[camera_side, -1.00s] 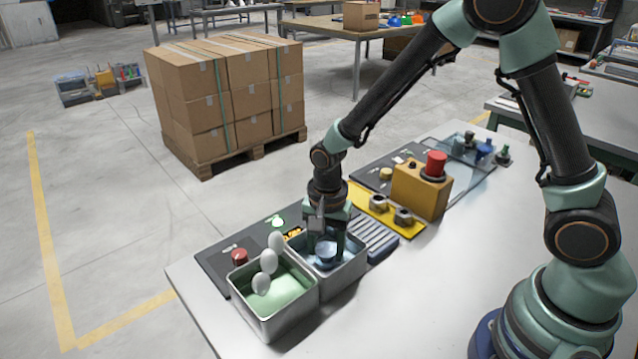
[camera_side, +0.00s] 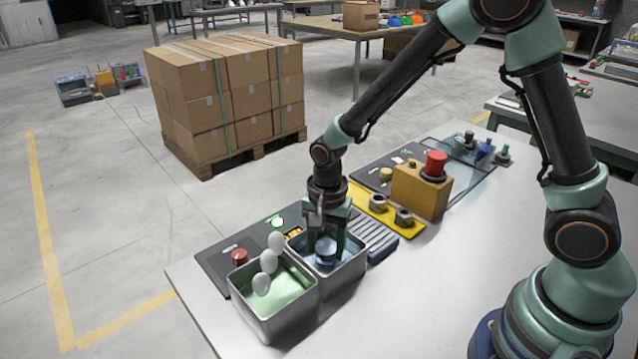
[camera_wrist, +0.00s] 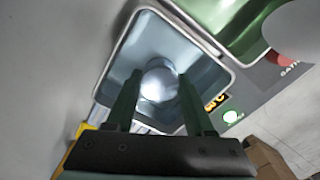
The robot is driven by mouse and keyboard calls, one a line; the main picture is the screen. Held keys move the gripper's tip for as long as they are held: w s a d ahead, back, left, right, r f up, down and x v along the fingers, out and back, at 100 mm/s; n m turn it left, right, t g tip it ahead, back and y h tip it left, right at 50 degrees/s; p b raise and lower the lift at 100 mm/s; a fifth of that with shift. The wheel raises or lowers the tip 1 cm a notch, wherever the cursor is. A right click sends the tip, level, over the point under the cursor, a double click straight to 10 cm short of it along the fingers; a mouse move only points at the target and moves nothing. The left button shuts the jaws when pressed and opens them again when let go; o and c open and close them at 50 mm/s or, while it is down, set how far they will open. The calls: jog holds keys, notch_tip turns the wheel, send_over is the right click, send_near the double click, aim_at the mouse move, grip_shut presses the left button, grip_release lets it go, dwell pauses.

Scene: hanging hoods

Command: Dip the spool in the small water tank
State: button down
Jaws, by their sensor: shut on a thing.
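The spool (camera_side: 326,257) is a pale, shiny round piece. It is between the fingers of my gripper (camera_side: 327,249), which is shut on it. Gripper and spool are inside the small water tank (camera_side: 352,281), an open grey metal box with bluish water. In the wrist view the spool (camera_wrist: 158,82) shows as a bright disc between the two green fingertips (camera_wrist: 157,85), within the walls of the tank (camera_wrist: 118,63). The spool's lower part is hidden by the tank and fingers, and I cannot tell how deep it sits in the water.
A second tank with green liquid (camera_side: 285,297) stands directly left, with several white ovals (camera_side: 269,261) over it. A red button (camera_side: 239,257) is behind it. A ribbed grey block (camera_side: 374,238) and a yellow plate with nuts (camera_side: 392,213) lie to the right. The front tabletop is clear.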

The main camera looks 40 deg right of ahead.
jog(key=shift+r, duration=4.1)
